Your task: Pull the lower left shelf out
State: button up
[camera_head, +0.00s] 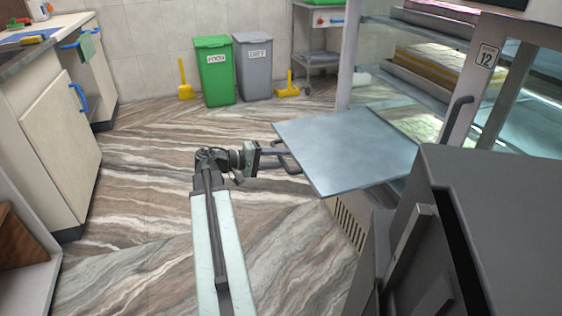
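The lower left shelf (347,148) is a flat grey-blue panel. It juts out of the display counter (350,55) to the left, over the floor. A dark bar handle (287,161) is at its left edge. My gripper (272,155) is at this handle, at the end of my pale arm that reaches up from the bottom of the picture. The fingers are small and dark here and overlap the handle, so I cannot tell whether they are closed on it. The shelf's right end is partly hidden by the counter post and a dark grey body in front.
Upper shelves hold trays of sweets (432,62). A second dark handle (460,106) is on the counter to the right. Cream cabinets (50,133) with blue handles line the left. Green (215,72) and grey (254,68) bins stand at the back wall. The striped floor between is clear.

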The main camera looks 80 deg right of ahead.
jog(key=p+v, duration=0.1)
jog(key=v, duration=0.6)
jog(key=shift+w, duration=0.25)
jog(key=shift+a, duration=0.15)
jog(key=w+a+r+n+t+h+p, duration=0.1)
jog(key=w+a+n+h, duration=0.15)
jog(key=w, duration=0.55)
jog(key=w+a+r+n+t+h+p, duration=0.1)
jog(key=w+a+t, duration=0.1)
jog(key=w+a, duration=0.35)
jog(key=w+a+f+n+t+p, duration=0.1)
jog(key=w+a+f+n+t, duration=0.15)
jog(key=w+a, duration=0.5)
jog(key=w+a+f+n+t+p, duration=0.1)
jog(key=w+a+f+t, duration=0.2)
jog(key=w+a, duration=0.45)
jog(key=w+a+f+n+t+y+p, duration=0.1)
jog(key=w+a+f+n+t+y, duration=0.2)
jog(key=a, duration=0.9)
jog(key=w+a+f+y, duration=0.4)
jog(key=a+y, duration=0.1)
jog(key=a, duration=0.7)
jog(key=w+a+f+n+t+y+p, duration=0.1)
jog(key=w+a+f+n+t+y, duration=0.2)
jog(key=a, duration=0.9)
notch_tip(320, 180, up, 38)
jog(key=m+g+p, duration=0.1)
jog(key=p, duration=3.6)
jog(key=shift+f+y, duration=0.2)
jog(key=shift+y, duration=0.15)
